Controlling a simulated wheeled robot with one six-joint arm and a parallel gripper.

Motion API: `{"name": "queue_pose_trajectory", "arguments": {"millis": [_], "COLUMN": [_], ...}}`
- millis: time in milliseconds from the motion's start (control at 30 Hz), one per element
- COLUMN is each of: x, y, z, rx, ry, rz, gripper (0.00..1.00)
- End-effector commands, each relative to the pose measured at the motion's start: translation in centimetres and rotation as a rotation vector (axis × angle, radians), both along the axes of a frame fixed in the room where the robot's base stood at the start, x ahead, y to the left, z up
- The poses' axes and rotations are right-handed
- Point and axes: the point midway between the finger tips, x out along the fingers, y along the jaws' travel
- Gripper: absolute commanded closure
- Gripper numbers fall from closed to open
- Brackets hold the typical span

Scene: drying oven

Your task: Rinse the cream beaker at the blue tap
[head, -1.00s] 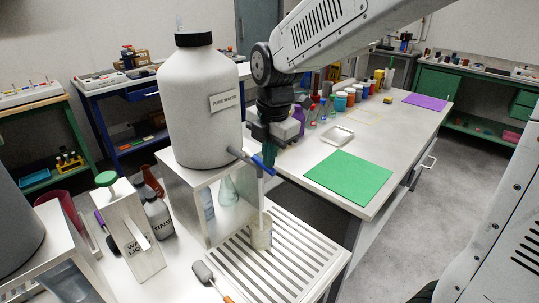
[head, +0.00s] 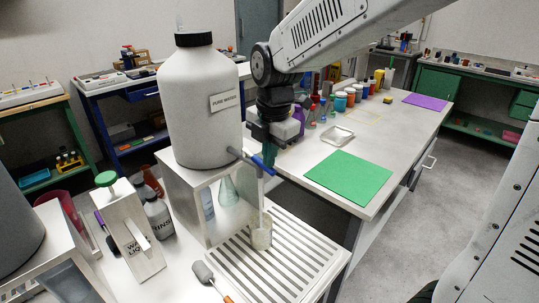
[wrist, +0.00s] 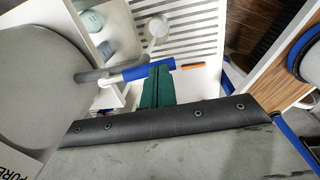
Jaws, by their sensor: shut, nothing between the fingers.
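The cream beaker (head: 261,237) stands on the slatted drain rack below the tap. It also shows in the wrist view (wrist: 158,27), near the top. The blue tap (head: 263,165) sticks out from the spout of the large grey bottle labelled "PURE WATER" (head: 198,110). In the wrist view the blue tap handle (wrist: 150,70) lies across the picture, just beyond my fingertips. My gripper (head: 270,154) is shut and empty, with its green fingers (wrist: 157,88) close beside the handle. I cannot tell whether they touch it. The beaker's inside is too small to read.
The slatted rack (head: 310,262) has free room right of the beaker. The bottle stands on a white open box (head: 188,203) with glassware inside. A brush (head: 203,272) lies in front. A bench with a green mat (head: 349,181), a small tray and several bottles stands behind.

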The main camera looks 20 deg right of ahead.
Motion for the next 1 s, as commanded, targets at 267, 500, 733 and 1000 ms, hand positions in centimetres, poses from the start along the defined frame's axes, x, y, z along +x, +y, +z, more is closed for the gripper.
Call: {"name": "queue_pose_trajectory", "arguments": {"millis": [267, 500, 733, 1000], "x": [0.0, 0.0, 0.0, 0.1], "y": [0.0, 0.0, 0.0, 0.2], "z": [0.6, 1.6, 1.6, 3.3], "rx": [0.000, 0.000, 0.000, 0.001], "ry": [-0.002, -0.001, 0.000, -0.004], "rz": [0.000, 0.000, 0.000, 0.003], "gripper": [1.00, 1.00, 1.00, 1.00]}}
